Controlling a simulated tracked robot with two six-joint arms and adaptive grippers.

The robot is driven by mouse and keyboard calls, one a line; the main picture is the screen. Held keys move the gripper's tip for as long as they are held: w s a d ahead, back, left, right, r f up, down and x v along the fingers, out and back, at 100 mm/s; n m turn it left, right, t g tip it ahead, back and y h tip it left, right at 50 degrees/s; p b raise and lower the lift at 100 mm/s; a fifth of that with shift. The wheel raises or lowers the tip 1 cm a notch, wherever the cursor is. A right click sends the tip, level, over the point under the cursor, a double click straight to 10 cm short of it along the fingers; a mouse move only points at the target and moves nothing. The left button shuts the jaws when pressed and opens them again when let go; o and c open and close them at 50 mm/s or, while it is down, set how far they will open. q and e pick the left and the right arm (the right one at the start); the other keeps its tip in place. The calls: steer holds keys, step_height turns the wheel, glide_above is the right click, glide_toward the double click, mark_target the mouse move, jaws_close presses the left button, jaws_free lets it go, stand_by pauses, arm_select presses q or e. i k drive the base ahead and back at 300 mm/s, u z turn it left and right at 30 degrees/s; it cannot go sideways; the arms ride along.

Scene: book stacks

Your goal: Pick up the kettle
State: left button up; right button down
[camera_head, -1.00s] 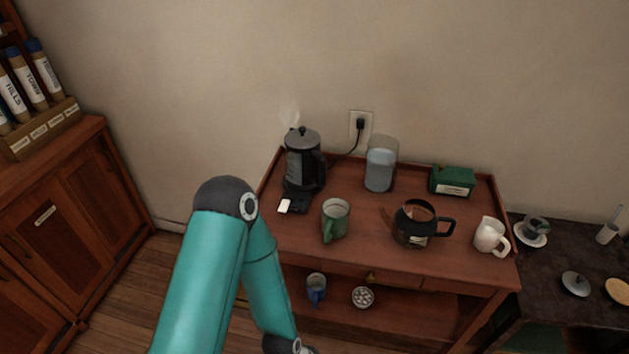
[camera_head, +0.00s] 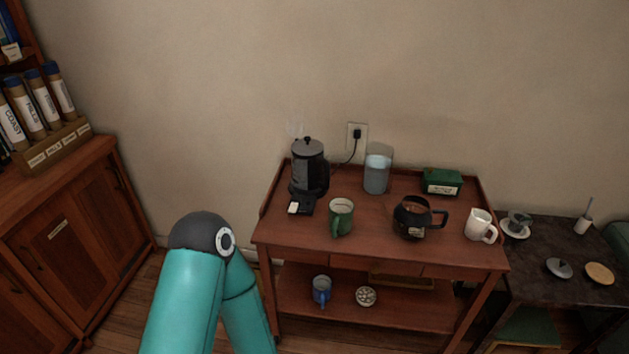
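The kettle (camera_head: 309,170) is dark grey and black with a lid knob and a handle on its right side. It stands upright at the back left of the wooden side table (camera_head: 365,248), and faint steam shows by its top left. A black base with a small white patch (camera_head: 299,206) lies at its foot. A teal arm of mine with a dark joint rises at the lower left, in front of and left of the table. Neither gripper is in view.
A green mug (camera_head: 341,217), a water container (camera_head: 377,169), a coffee pot (camera_head: 413,217), a green box (camera_head: 441,181) and a white mug (camera_head: 479,225) share the tabletop. A blue mug (camera_head: 321,290) and a bowl (camera_head: 366,296) sit on the lower shelf. A dark table (camera_head: 550,243) stands right.

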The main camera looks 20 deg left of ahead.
mark_target(309, 176)
steer(key=u, duration=0.1)
steer(key=i, duration=0.9)
steer(key=z, duration=0.05)
